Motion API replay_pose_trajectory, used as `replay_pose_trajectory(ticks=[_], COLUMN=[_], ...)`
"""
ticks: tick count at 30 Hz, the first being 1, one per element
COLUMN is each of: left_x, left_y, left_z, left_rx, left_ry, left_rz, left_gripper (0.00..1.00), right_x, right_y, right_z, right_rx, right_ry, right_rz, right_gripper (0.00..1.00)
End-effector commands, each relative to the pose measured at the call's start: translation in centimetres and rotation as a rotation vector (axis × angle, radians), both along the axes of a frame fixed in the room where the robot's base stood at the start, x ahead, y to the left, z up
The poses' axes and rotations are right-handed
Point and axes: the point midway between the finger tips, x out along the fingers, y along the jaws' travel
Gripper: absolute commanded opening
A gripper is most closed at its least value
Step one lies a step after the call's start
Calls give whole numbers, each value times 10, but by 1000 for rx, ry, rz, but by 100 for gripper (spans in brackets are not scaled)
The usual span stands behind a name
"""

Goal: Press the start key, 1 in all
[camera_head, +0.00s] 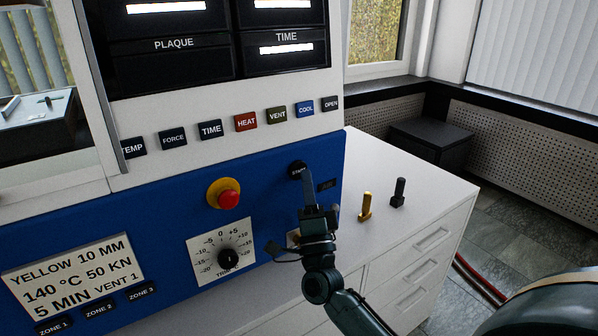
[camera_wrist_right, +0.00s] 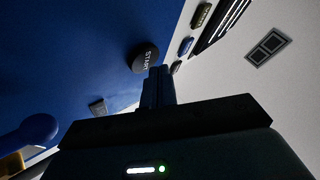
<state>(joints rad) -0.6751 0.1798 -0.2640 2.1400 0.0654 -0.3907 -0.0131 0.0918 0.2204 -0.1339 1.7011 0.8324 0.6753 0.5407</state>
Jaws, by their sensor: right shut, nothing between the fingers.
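The start key (camera_head: 297,170) is a round black button on the blue panel of the press, right of the red knob. In the right wrist view the start key (camera_wrist_right: 144,58) shows its white START lettering. My right gripper (camera_head: 307,172) is shut and empty, its fingertips at the key's lower right edge in the head view. In the right wrist view the fingertips (camera_wrist_right: 158,72) lie just below the key and overlap its edge. I cannot tell whether they touch it. My left gripper is not in view.
A red stop button (camera_head: 228,199) on a yellow ring and a trim dial (camera_head: 222,252) sit left of my right arm. A row of labelled keys, including HEAT (camera_head: 246,121), runs above. A brass peg (camera_head: 366,206) and a black peg (camera_head: 398,192) stand on the white cabinet top.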

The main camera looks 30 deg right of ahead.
Motion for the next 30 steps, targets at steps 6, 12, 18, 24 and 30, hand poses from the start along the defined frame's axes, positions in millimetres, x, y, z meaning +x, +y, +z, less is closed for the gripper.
replay_pose_trajectory(ticks=[6,12,18,24,30], left_x=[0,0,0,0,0], left_y=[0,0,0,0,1], left_z=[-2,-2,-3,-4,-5], left_rx=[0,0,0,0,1], left_ry=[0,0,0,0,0], left_rz=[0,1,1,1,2], left_gripper=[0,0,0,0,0], right_x=[5,5,6,8,11], right_y=[0,0,1,1,1], right_z=[0,0,0,0,0], right_rx=[0,0,0,0,0], right_ry=[0,0,0,0,0], right_rz=[0,0,0,0,0], right_gripper=[0,0,0,0,0])
